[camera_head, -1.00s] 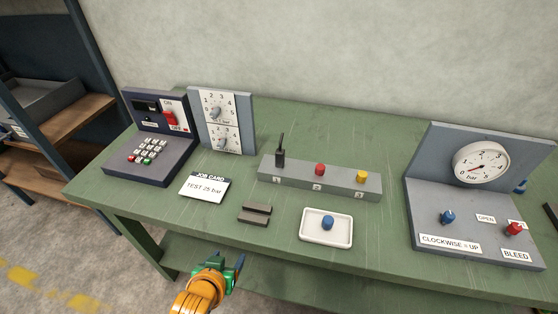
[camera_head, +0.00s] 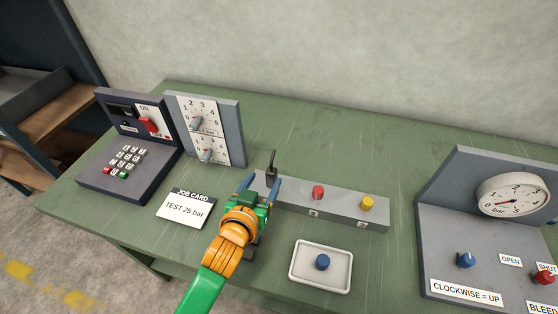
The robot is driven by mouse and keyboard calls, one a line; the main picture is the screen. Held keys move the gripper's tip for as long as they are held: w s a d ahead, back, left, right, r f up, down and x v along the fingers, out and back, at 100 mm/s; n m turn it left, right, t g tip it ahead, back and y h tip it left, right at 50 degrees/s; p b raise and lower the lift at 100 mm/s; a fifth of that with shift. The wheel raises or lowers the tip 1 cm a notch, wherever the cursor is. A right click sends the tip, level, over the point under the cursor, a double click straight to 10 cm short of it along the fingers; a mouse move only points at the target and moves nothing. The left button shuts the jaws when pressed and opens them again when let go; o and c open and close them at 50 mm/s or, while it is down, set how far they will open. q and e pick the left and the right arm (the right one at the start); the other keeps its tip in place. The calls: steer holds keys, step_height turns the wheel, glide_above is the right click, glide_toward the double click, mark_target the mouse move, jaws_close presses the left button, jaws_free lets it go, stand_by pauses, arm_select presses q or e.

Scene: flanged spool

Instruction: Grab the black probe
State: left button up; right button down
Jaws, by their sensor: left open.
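The black probe (camera_head: 271,170) stands upright at the left end of the long grey block (camera_head: 335,205), with its thin tip pointing up. My left gripper (camera_head: 261,186) is open, its two blue fingers pointing at the probe from the front. The fingers show on either side of the probe's lower part in the picture; I cannot tell whether they touch it. The gripper hides the block's left end and most of the dark slotted piece on the table. My right gripper is not in view.
A red knob (camera_head: 318,192) and a yellow knob (camera_head: 367,203) stand on the block. A white tray (camera_head: 294,279) with a blue knob (camera_head: 322,262) lies in front. The keypad box (camera_head: 111,185), dial panel (camera_head: 233,140) and job card (camera_head: 183,209) are left; the gauge panel (camera_head: 440,265) is right.

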mark_target(268, 175)
arm_select(q)
steer(key=w, duration=0.1)
steer(key=w+d, duration=0.1)
steer(key=w, duration=0.1)
steer(key=shift+w+d+f, duration=0.1)
steer(key=shift+d+f, duration=0.05)
steer(key=shift+d, duration=0.1)
steer(key=x, duration=0.4)
steer(key=shift+d+f, duration=0.15)
steer(key=shift+d, duration=0.05)
steer(key=shift+s+a, duration=0.1)
steer(key=shift+s, duration=0.15)
steer(key=c, duration=0.6)
jaws_close()
